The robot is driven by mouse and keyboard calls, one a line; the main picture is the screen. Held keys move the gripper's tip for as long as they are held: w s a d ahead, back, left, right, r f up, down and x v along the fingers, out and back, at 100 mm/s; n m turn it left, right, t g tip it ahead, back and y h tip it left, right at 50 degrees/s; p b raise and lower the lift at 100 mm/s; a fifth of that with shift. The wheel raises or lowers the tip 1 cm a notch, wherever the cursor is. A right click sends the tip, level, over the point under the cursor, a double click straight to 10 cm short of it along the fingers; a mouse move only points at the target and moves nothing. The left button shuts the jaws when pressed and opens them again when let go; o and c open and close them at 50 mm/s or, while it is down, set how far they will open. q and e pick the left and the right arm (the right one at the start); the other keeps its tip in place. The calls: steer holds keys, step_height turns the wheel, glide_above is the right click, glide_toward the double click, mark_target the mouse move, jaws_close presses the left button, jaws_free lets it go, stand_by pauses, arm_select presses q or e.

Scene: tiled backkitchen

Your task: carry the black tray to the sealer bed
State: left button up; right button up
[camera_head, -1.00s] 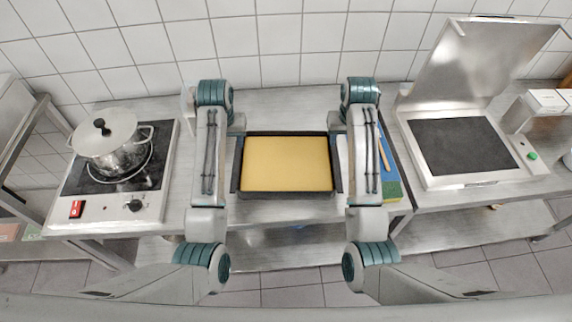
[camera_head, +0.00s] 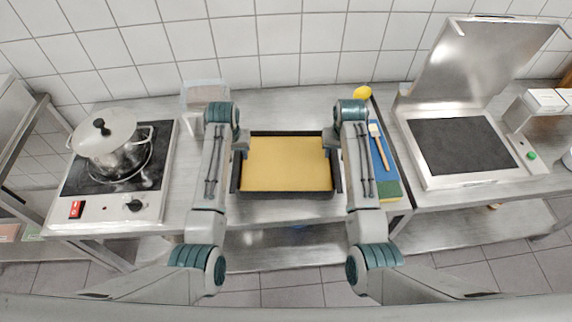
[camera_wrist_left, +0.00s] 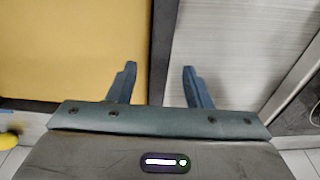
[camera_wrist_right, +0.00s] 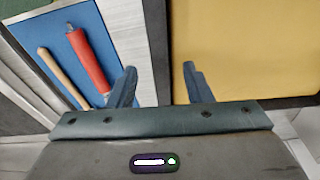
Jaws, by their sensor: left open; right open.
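The black tray (camera_head: 285,195) lies on the steel table between my arms, filled with a flat yellow layer (camera_head: 286,163). My left gripper (camera_head: 240,146) is open at the tray's left side; in the left wrist view its fingers (camera_wrist_left: 158,80) stand either side of the dark tray wall (camera_wrist_left: 161,45). My right gripper (camera_head: 334,145) is open at the right side; in the right wrist view its fingers (camera_wrist_right: 157,82) also straddle the wall (camera_wrist_right: 158,35). Contact cannot be told. The sealer bed (camera_head: 460,146) is a dark flat panel at the right, under a raised lid (camera_head: 478,62).
A pot (camera_head: 108,148) stands on a hob at the left. A clear container (camera_head: 197,96) is behind my left arm.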

arm_select(q)
steer(key=shift+w+f, duration=0.15)
steer(key=shift+f, duration=0.95)
arm_select(e)
steer(key=shift+w+f, duration=0.15)
steer(key=shift+f, duration=0.95)
arm_select(q)
jaws_close()
arm_select(e)
jaws_close()
arm_select(q)
steer(key=shift+r, duration=0.1)
arm_select(e)
steer(key=shift+w+r, duration=0.1)
